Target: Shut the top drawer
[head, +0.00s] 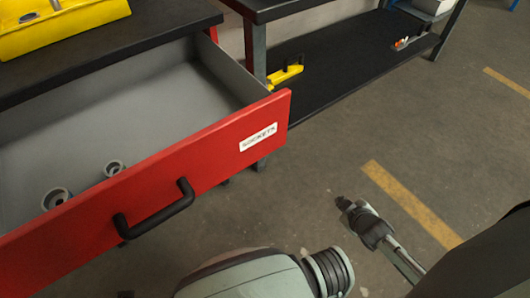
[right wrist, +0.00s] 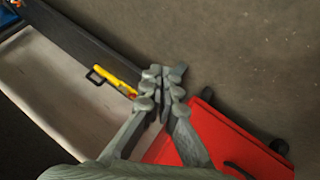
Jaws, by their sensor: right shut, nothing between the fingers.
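The top drawer (head: 190,185) is pulled well out in the head view. Its red front carries a black bar handle (head: 155,212) and a white label reading SOCKETS (head: 258,137). Two grey ring-shaped sockets (head: 57,197) lie on its grey floor. My right gripper (head: 343,203) is to the right of the drawer front, over the floor, apart from the handle. In the right wrist view its fingers (right wrist: 165,72) are shut and empty, with red drawer or cabinet surface (right wrist: 225,140) behind them. My left gripper is not in view.
A yellow case (head: 60,25) sits on the black top above the drawer. A workbench with a black lower shelf (head: 350,65) stands behind, holding a yellow tool (head: 285,76). Open concrete floor with yellow stripes (head: 410,205) lies to the right.

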